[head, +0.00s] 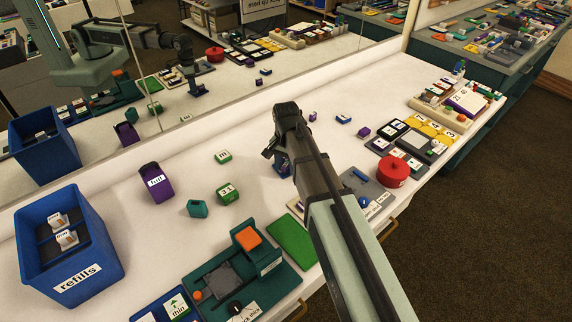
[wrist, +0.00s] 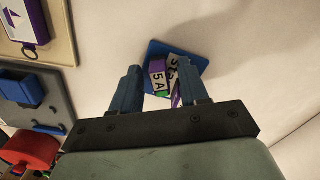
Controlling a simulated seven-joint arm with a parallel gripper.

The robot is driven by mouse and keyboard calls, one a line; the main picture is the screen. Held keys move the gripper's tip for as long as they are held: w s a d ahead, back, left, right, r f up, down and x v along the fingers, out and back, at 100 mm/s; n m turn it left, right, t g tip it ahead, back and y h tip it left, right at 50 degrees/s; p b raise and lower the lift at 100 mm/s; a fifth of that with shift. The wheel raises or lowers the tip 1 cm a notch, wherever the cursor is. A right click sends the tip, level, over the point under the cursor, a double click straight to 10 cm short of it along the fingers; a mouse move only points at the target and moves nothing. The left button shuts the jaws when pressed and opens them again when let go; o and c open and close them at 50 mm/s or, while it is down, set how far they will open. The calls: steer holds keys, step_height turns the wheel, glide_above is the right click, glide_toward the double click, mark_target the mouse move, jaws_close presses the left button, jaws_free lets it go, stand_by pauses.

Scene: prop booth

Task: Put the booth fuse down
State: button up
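My gripper (wrist: 160,82) points down at the white counter, its two blue-grey fingers apart. Between and beyond the fingertips the wrist view shows a small purple block with a white "5 A" label (wrist: 157,78), likely the booth fuse, and a bit of green at its lower end. It is at a blue plate or stand (wrist: 160,47) with a partly hidden label beginning "sta". The right finger covers part of that label. I see no clear contact between fingers and block. In the head view my gripper (head: 281,158) is above the counter's middle, and the arm hides the fuse.
A blue "refills" bin (head: 96,235), a purple "full" container (head: 154,182) and green blocks (head: 228,193) stand to the left. A green device (head: 240,275) is in front. A red round pot (head: 393,171) and panels are right. A mirror (head: 250,90) runs behind.

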mark_target(286, 164)
steer(key=shift+r, duration=0.1)
step_height(286, 164, up, 12)
steer(key=shift+r, duration=0.1)
stand_by(0.8)
stand_by(0.4)
